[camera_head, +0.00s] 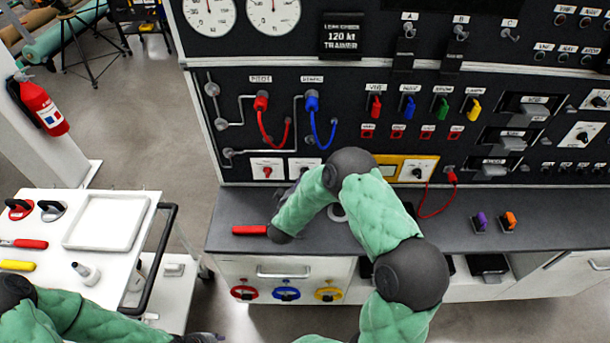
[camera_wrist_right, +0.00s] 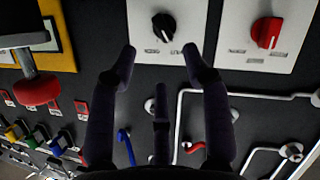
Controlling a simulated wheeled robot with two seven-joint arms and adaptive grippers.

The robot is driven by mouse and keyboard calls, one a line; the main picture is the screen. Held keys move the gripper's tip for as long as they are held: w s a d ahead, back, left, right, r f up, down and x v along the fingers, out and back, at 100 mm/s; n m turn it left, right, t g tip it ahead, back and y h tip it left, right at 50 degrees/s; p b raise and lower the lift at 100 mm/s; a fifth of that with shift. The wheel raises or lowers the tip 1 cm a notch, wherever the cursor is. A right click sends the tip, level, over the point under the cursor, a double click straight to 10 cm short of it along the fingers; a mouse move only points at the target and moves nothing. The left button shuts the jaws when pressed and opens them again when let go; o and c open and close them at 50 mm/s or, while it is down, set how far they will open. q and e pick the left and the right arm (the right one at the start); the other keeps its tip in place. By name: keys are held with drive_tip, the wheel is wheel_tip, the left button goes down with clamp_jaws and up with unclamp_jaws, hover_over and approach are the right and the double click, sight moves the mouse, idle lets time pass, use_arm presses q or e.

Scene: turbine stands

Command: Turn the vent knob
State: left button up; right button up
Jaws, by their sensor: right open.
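In the right wrist view a black knob (camera_wrist_right: 163,27) sits on a white plate, and a red knob (camera_wrist_right: 267,32) sits on a second white plate to its right. Their labels are too small to read, so I cannot tell which is the vent knob. In the head view the red knob (camera_head: 267,171) shows at the panel's lower left; my right arm partly covers the plate beside it. My right gripper (camera_wrist_right: 160,62) is open and empty, its fingers spread below the black knob in the picture, apart from it. My left gripper (camera_head: 203,338) is barely in view at the bottom edge; its fingers are unclear.
A red and a blue hose hang from the panel above the plates. A yellow-framed plate (camera_head: 417,170) is to the right. A red-handled tool (camera_head: 249,230) lies on the grey counter (camera_head: 231,208). A white cart (camera_head: 140,205) with a tray stands at left.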

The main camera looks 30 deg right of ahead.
drive_tip(key=b+x, duration=0.1)
drive_tip(key=x, duration=0.7)
drive_tip(key=shift+d+f, duration=0.1)
clamp_jaws()
